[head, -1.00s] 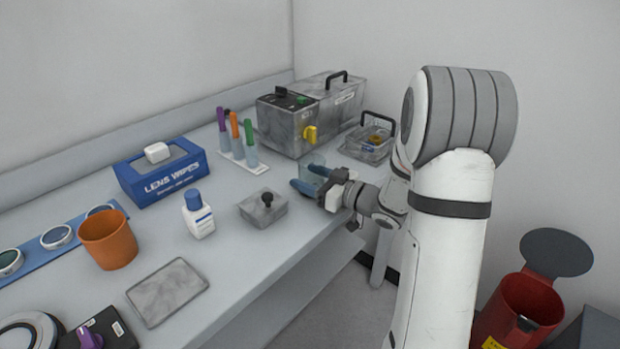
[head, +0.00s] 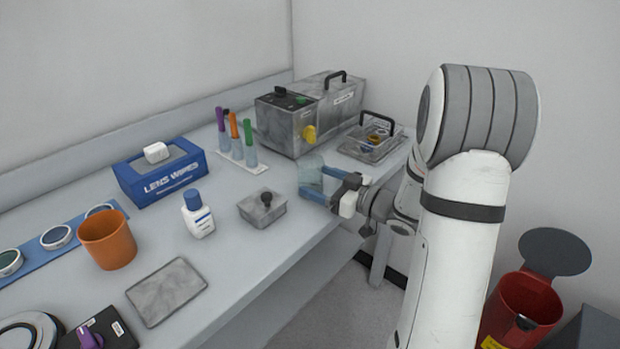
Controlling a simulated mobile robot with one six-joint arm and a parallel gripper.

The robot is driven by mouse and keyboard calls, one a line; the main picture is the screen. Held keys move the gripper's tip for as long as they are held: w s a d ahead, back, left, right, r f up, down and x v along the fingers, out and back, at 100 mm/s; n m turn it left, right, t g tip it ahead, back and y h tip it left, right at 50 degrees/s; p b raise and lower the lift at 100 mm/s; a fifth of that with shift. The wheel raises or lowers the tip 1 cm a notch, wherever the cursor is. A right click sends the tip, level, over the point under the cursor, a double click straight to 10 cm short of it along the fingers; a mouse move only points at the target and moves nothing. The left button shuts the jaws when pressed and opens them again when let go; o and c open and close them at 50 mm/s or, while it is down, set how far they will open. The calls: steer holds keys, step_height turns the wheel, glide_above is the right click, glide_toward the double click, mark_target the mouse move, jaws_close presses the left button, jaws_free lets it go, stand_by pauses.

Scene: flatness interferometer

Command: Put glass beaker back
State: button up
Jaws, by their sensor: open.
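The glass beaker (head: 310,174) stands upright on the bench, to the right of the small grey box with a black knob. It is clear and hard to make out against the bench. My gripper (head: 312,182) is open at bench height, with its blue fingers pointing left towards the beaker. One finger shows in front of the beaker and the other shows at its right side. I cannot tell whether either finger touches the glass.
A grey lidded box (head: 262,205) and a white bottle (head: 198,214) stand to the left. Behind are a rack of colour-capped tubes (head: 237,140) and a grey instrument (head: 288,122). The bench's front edge lies close by.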

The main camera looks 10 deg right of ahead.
steer(key=v, duration=0.8)
steer(key=shift+s+d, duration=0.15)
steer(key=shift+d, duration=0.05)
steer(key=w+r+h+p, duration=0.1)
steer(key=h, duration=0.1)
steer(key=w+r+m+h+p, duration=0.1)
steer(key=w+r+h, duration=0.1)
steer(key=w+d+r+m+h+p, duration=0.1)
steer(key=h+p, duration=0.1)
steer(key=shift+w+r+t+h, duration=0.2)
steer(key=shift+w+t+h, duration=0.05)
steer(key=shift+t+h, duration=0.15)
steer(key=s+d+r+m+g+h+p, duration=0.25)
steer(key=r+m+h+p, duration=0.2)
steer(key=h, duration=0.25)
steer(key=s+a+r+g+p, duration=0.1)
steer(key=s+a+g, duration=0.2)
steer(key=s, duration=0.4)
steer(key=s+a+r+m+g+y+p, duration=0.1)
steer(key=s+a+r+g+p, duration=0.1)
steer(key=s+a, duration=0.2)
steer(key=s+a+r+m+g+p, duration=0.1)
steer(key=s+a+g, duration=0.2)
steer(key=s, duration=0.7)
steer(key=shift+a+r+g+p, duration=0.2)
steer(key=shift+a+g+p, duration=0.15)
steer(key=shift+a, duration=0.4)
steer(key=shift+s+a+y, duration=0.25)
steer(key=shift+s+y, duration=0.05)
steer(key=shift+c, duration=0.2)
